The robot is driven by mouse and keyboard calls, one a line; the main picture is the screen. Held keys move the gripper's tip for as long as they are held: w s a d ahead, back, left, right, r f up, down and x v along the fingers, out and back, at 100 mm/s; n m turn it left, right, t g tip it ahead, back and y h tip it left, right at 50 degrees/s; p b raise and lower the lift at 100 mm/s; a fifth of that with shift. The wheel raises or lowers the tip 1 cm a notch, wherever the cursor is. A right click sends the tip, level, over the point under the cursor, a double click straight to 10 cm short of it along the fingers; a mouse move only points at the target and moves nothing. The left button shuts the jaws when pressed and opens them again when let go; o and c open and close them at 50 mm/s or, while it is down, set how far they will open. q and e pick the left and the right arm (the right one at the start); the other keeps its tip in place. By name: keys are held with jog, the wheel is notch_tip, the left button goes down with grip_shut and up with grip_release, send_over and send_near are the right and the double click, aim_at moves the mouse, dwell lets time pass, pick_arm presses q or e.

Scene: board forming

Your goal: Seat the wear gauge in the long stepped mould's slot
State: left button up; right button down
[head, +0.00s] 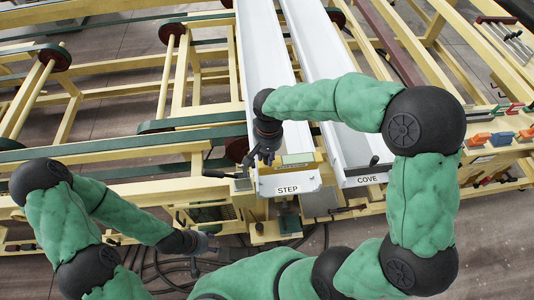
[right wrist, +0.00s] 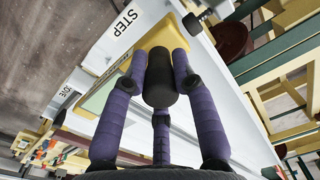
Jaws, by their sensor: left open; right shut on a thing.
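The long stepped mould (head: 262,50) is a long pale trough with a STEP label (head: 288,189) on its near end. My right gripper (head: 264,157) is over the left side of that near end. In the right wrist view its purple fingers close around a black cylinder (right wrist: 159,82), which I take to be the wear gauge's grip. A yellow block (right wrist: 160,38) shows behind it, close to the STEP label (right wrist: 125,22). The gauge's lower part and the slot are hidden, so I cannot tell whether they touch. My left gripper (head: 207,245) is open and empty, low at the left front.
The COVE mould (head: 345,140) lies right beside the stepped one. Yellow frame beams (head: 240,90) and green belts (head: 130,145) fill the left. Orange and blue items (head: 503,137) sit on the rail at right. Dark cables lie on the floor near my left gripper.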

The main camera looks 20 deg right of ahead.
jog(key=shift+f+b, duration=2.25)
jog(key=shift+f, duration=0.8)
jog(key=shift+b, duration=0.4)
jog(key=shift+f+b, duration=1.45)
jog(key=shift+f, duration=0.35)
jog(key=c, duration=1)
grip_release()
jog(key=shift+r, duration=0.1)
jog(key=shift+o, duration=0.4)
jog(key=shift+d, duration=0.15)
jog(key=shift+r, duration=0.1)
